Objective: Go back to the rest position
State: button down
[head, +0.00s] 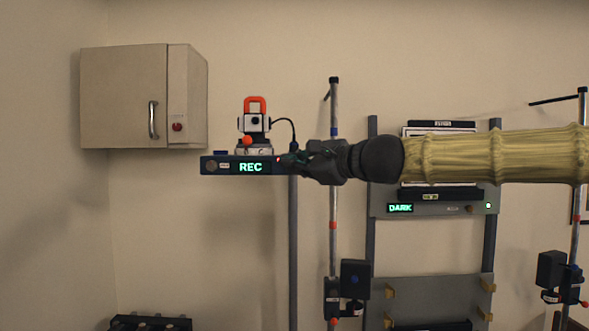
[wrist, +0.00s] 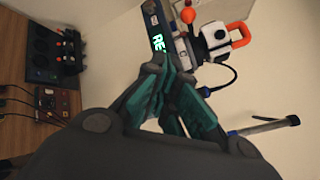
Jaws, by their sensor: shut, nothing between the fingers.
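My gripper (head: 292,160) is at the end of my arm, which reaches in from the right in a yellowish sleeve. It is in front of the right end of a dark bar with a green "REC" display (head: 250,167). In the wrist view my gripper (wrist: 186,12) has its teal-padded fingers drawn together, with nothing seen between them. The fingertips appear close to the display bar (wrist: 157,42); I cannot tell whether they touch it. A small white device with an orange loop (head: 254,121) stands on the bar and also shows in the wrist view (wrist: 215,38).
A wall cabinet (head: 125,97) hangs at left. Upright poles (head: 333,230) stand behind my arm, near a panel reading "DARK" (head: 440,209). A dark rack (head: 150,323) is low at left.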

jog(key=shift+f, duration=0.15)
